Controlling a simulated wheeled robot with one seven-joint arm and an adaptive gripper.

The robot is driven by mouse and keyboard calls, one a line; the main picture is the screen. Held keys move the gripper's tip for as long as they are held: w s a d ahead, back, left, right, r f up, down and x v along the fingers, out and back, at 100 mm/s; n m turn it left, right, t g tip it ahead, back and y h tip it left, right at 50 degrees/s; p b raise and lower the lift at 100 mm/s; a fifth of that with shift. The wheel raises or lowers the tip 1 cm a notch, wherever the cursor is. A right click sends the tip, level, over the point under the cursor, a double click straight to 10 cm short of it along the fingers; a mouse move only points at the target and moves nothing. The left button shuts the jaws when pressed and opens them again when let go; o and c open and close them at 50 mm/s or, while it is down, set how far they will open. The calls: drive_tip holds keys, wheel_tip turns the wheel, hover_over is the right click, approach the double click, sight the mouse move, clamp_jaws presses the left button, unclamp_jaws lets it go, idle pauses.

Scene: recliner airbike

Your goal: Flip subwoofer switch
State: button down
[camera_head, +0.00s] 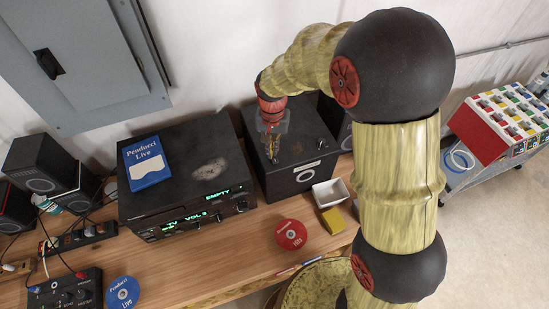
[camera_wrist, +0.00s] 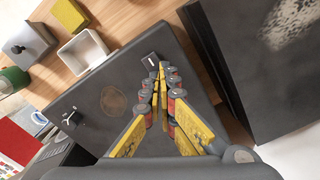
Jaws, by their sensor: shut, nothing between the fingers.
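The subwoofer (camera_head: 290,182) is a black box on the wooden bench, right of the stereo. My gripper (camera_head: 273,155) points down over the left part of its top. In the wrist view, my gripper (camera_wrist: 159,72) is shut and empty. A small dark switch with a white mark (camera_wrist: 151,59) sits near an edge of the subwoofer top (camera_wrist: 95,82), just beyond my fingertips. I cannot tell whether the tips touch it. In the head view my gripper hides the switch. A black knob (camera_wrist: 72,117) and a round emblem (camera_wrist: 113,102) are also on that top.
The black stereo (camera_head: 185,165), with a blue case (camera_head: 147,163) on it, stands close left of my gripper. A white bowl (camera_head: 331,193), yellow block (camera_head: 332,220) and red disc (camera_head: 291,234) lie in front. The bench before the stereo is mostly clear.

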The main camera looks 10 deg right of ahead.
drive_tip(key=shift+s+f, duration=0.1)
drive_tip(key=shift+f, duration=0.35)
idle(0.3)
drive_tip(key=shift+r+p, duration=1.9)
drive_tip(key=shift+r, duration=1.65)
drive_tip(key=shift+s+f+n, duration=0.15)
drive_tip(key=shift+n, duration=0.45)
drive_tip(key=n, duration=0.2)
hover_over(279, 168)
drive_tip(key=shift+f+g+b, duration=0.2)
drive_tip(key=shift+g+b, duration=0.1)
drive_tip(key=shift+g, duration=0.1)
drive_tip(key=s+d+f+t+b, duration=0.2)
drive_tip(key=s+d+t+b, duration=0.1)
drive_tip(key=s+b, duration=0.6)
drive_tip(key=s+d+f+t+b, duration=0.3)
drive_tip(key=s+d+b, duration=0.3)
drive_tip(key=b, duration=1)
drive_tip(key=s, duration=0.3)
drive_tip(key=shift+s+d+n, duration=0.25)
drive_tip(key=shift+s+n, duration=0.05)
